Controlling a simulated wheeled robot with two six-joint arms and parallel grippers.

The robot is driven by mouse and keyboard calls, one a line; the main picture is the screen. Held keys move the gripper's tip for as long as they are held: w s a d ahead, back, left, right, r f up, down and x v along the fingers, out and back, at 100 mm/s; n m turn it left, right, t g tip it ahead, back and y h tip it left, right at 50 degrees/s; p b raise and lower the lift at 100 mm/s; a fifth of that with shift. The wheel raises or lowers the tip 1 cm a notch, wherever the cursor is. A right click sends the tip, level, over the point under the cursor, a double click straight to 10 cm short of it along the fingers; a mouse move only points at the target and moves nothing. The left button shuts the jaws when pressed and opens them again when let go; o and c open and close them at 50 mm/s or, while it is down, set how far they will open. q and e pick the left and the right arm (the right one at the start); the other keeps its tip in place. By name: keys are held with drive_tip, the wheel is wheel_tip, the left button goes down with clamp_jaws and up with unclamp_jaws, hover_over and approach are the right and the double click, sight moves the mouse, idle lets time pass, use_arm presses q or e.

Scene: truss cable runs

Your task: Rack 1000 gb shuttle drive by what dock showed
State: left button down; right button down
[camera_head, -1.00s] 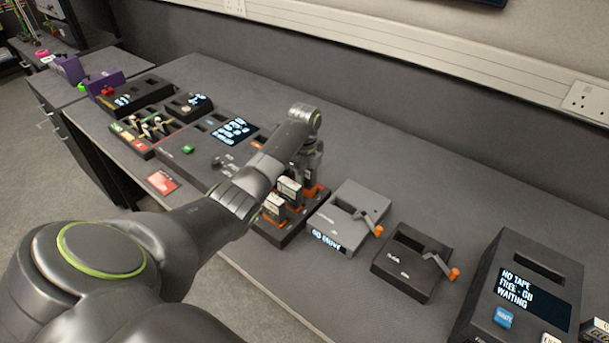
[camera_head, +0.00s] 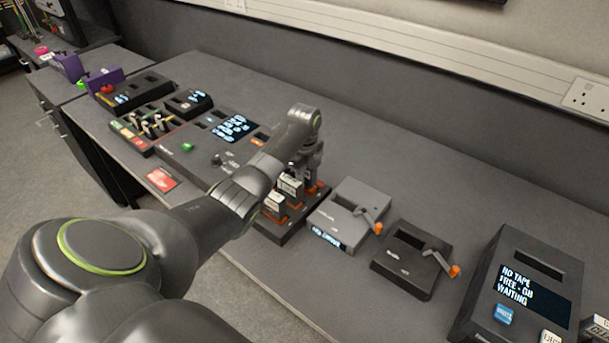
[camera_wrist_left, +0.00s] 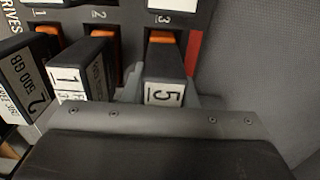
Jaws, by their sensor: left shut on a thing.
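My left gripper (camera_head: 307,166) reaches down over the dark drive rack (camera_head: 287,232). In the left wrist view its fingers (camera_wrist_left: 164,84) are shut on a dark drive labelled 5 (camera_wrist_left: 166,93), in line with slot 3. I cannot tell how deep this drive sits. A drive labelled 1 (camera_wrist_left: 80,75) stands near slot 2, and a drive labelled 2, 500 GB (camera_wrist_left: 25,85) near slot 1. The grey dock (camera_head: 352,197) with an orange-knobbed lever stands right of the rack; its small screen is unreadable. My right gripper is not in view.
A black lever unit (camera_head: 405,265) and a big unit reading "NO TAPE FREE - GB WAITING" (camera_head: 520,285) stand to the right. A console with a screen (camera_head: 205,150) and a red card (camera_head: 162,180) are left. The bench behind the docks is clear.

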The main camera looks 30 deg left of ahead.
use_arm(q)
drive_tip(key=shift+f, duration=0.4)
drive_tip(key=c, duration=1.1)
unclamp_jaws()
drive_tip(key=shift+o, duration=0.5)
drive_tip(key=shift+o, duration=1.2)
wheel_tip(320, 180, up, 8)
drive_tip(key=p, duration=0.8)
drive_tip(key=shift+f, duration=0.2)
